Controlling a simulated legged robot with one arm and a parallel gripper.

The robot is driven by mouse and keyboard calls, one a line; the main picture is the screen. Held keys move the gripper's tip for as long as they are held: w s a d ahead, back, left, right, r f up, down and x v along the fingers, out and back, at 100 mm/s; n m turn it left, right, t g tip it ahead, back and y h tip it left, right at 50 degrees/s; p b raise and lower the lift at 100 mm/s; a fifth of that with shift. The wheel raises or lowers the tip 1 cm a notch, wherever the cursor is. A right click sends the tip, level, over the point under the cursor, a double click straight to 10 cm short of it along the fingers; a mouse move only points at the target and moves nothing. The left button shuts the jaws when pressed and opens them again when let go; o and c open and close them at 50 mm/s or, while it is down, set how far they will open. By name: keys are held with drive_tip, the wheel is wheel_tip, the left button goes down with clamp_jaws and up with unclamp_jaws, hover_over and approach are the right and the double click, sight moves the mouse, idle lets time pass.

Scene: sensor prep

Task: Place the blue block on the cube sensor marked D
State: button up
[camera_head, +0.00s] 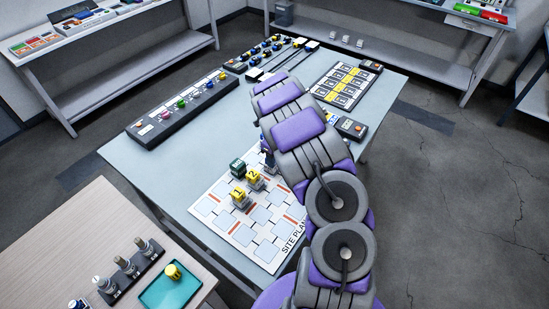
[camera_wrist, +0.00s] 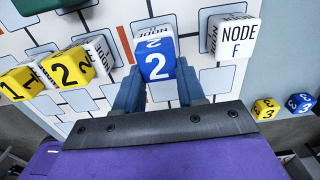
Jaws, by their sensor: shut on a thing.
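The blue block (camera_wrist: 156,60), with a white 2 on its faces, is between the two fingers of my gripper (camera_wrist: 157,88) in the wrist view. The gripper is shut on it. The block is over or near the site plan board; I cannot tell the gap beneath it. A white cube sensor reading NODE F (camera_wrist: 235,36) is to its right, apart from it. To its left, a yellow 2 block (camera_wrist: 70,68) sits at a white cube (camera_wrist: 99,52) whose letter I cannot read. No D marking is readable. In the head view my arm hides most of the gripper.
The site plan board (camera_head: 265,254) lies on the table, with a green cube (camera_head: 237,167) and yellow blocks (camera_head: 240,196) on it. Loose blue (camera_wrist: 299,103) and yellow (camera_wrist: 265,108) 3 blocks are at right in the wrist view.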

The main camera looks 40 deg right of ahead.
drive_tip(key=o, duration=1.1)
wheel_tip(320, 180, up, 12)
drive_tip(key=p, duration=0.3)
drive_tip(key=s+a+r+n, duration=0.6)
drive_tip(key=s+r+n, duration=0.1)
drive_tip(key=r, duration=0.2)
drive_tip(key=s+a+r+n, duration=0.6)
drive_tip(key=s+a+n, duration=0.2)
drive_tip(key=s+a, duration=0.1)
drive_tip(key=s+a+n, duration=0.3)
drive_tip(key=s+n, duration=0.2)
drive_tip(key=s, duration=0.2)
drive_tip(key=s+a+n+g, duration=0.1)
drive_tip(key=s+a+n, duration=0.3)
drive_tip(key=s+n, duration=0.2)
drive_tip(key=s+a+r+n, duration=0.1)
drive_tip(key=s+a+n, duration=0.3)
drive_tip(key=s+n, duration=0.2)
drive_tip(key=shift+s+a+g, duration=0.15)
drive_tip(key=shift+s+g, duration=0.25)
drive_tip(key=shift+s, duration=0.7)
